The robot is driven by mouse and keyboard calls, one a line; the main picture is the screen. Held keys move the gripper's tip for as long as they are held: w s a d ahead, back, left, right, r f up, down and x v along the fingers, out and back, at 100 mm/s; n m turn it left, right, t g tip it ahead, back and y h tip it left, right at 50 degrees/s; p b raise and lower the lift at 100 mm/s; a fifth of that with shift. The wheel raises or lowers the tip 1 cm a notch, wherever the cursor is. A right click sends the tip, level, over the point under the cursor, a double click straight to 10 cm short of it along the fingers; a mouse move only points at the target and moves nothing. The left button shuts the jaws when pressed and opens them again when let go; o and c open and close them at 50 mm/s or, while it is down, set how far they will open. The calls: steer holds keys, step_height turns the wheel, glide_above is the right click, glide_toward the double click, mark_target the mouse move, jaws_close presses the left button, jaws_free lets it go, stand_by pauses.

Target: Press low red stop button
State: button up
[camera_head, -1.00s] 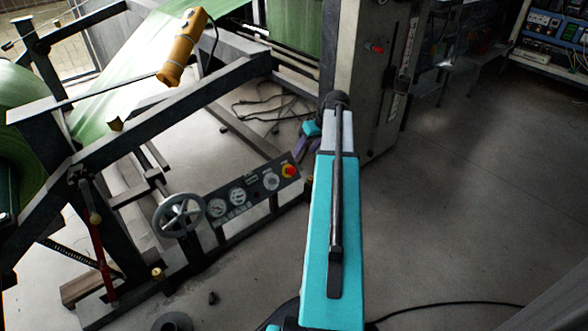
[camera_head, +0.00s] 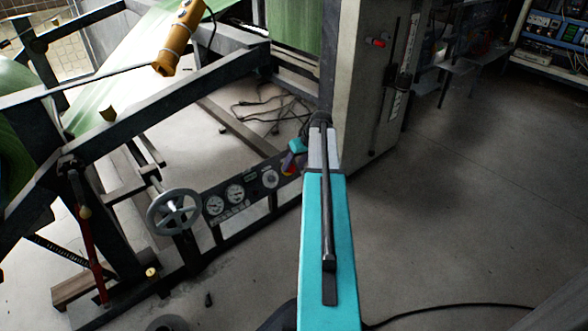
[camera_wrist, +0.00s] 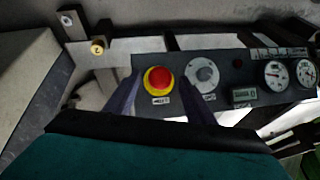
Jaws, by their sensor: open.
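The low red stop button (camera_wrist: 160,79) sits in a yellow ring on the dark control panel (camera_wrist: 222,70). In the wrist view it shows between the two purple fingers of my gripper (camera_wrist: 162,95), which are apart and empty. I cannot tell how far the fingertips are from the panel. In the head view the button (camera_head: 290,167) shows at the panel's right end, partly hidden by my gripper and arm. The panel (camera_head: 238,194) is low on the machine frame.
A grey knob (camera_wrist: 204,75) and round gauges (camera_wrist: 276,73) sit beside the button. A handwheel (camera_head: 174,212) stands at the panel's left end. A tall grey cabinet (camera_head: 357,80) rises behind my arm. A yellow pendant (camera_head: 180,38) hangs above.

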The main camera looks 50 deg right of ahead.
steer(key=shift+w+f, duration=0.25)
steer(key=shift+f, duration=0.25)
steer(key=shift+c, duration=0.4)
jaws_close()
steer(key=shift+w+p, duration=0.2)
steer(key=shift+p, duration=0.35)
steer(key=shift+w+f+p, duration=0.2)
steer(key=shift+p, duration=0.2)
steer(key=shift+w, duration=0.1)
steer(key=shift+o, duration=0.4)
jaws_free()
steer(key=shift+f, duration=0.1)
